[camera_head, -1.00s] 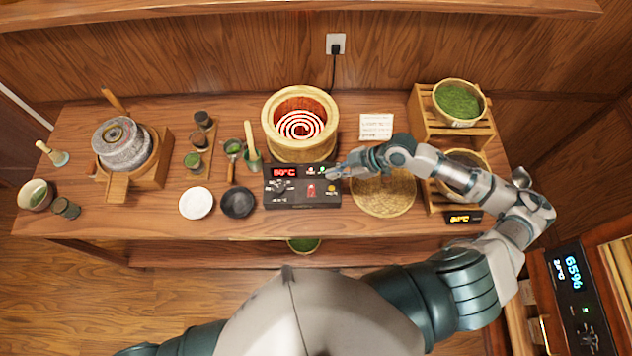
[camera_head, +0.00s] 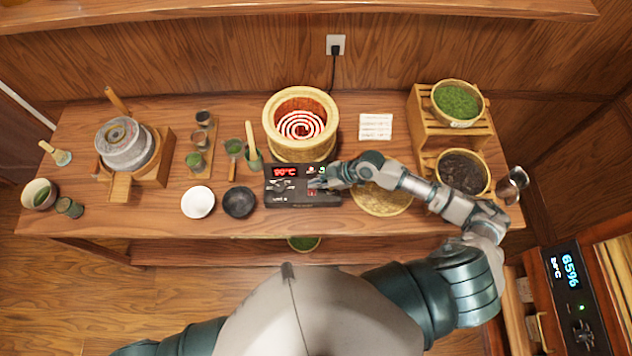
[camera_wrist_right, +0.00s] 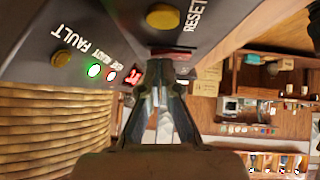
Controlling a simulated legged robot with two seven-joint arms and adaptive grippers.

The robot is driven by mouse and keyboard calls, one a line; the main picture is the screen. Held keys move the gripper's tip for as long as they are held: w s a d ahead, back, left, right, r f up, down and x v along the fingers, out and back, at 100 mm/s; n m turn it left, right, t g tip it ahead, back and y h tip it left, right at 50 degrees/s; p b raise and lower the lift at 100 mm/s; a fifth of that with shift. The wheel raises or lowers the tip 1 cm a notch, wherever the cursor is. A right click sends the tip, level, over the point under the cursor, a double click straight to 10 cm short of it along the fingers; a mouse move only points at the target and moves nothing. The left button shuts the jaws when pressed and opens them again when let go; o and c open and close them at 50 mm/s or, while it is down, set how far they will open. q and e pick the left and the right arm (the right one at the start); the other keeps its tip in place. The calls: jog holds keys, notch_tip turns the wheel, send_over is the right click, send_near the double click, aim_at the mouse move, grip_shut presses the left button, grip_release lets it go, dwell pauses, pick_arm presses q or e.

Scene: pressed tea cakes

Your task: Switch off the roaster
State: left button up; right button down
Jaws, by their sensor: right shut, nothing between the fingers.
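The roaster (camera_head: 303,152) is a round woven basket with a glowing red-and-white spiral coil inside. Its black control panel (camera_head: 290,198) in front has a lit red temperature display (camera_head: 285,172). My right gripper (camera_head: 317,183) is shut and empty over the right half of this panel, and it hides part of it. In the right wrist view its fingertips (camera_wrist_right: 162,88) are close to a red switch (camera_wrist_right: 168,52); I cannot tell whether they touch it. A green light (camera_wrist_right: 95,70) and yellow buttons marked RESET (camera_wrist_right: 163,17) and FAULT (camera_wrist_right: 62,58) show there. My left gripper is not in view.
A round woven tray (camera_head: 383,202) lies under my right forearm. White (camera_head: 198,202) and black (camera_head: 239,202) dishes stand left of the panel. A wooden rack (camera_head: 424,122) with baskets stands at right, a stone mill (camera_head: 124,145) at left.

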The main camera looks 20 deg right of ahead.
jog(key=shift+f, duration=0.15)
jog(key=shift+s+a+p, duration=0.15)
jog(key=shift+s+p, duration=0.4)
jog(key=shift+s, duration=0.25)
jog(key=shift+w, duration=0.1)
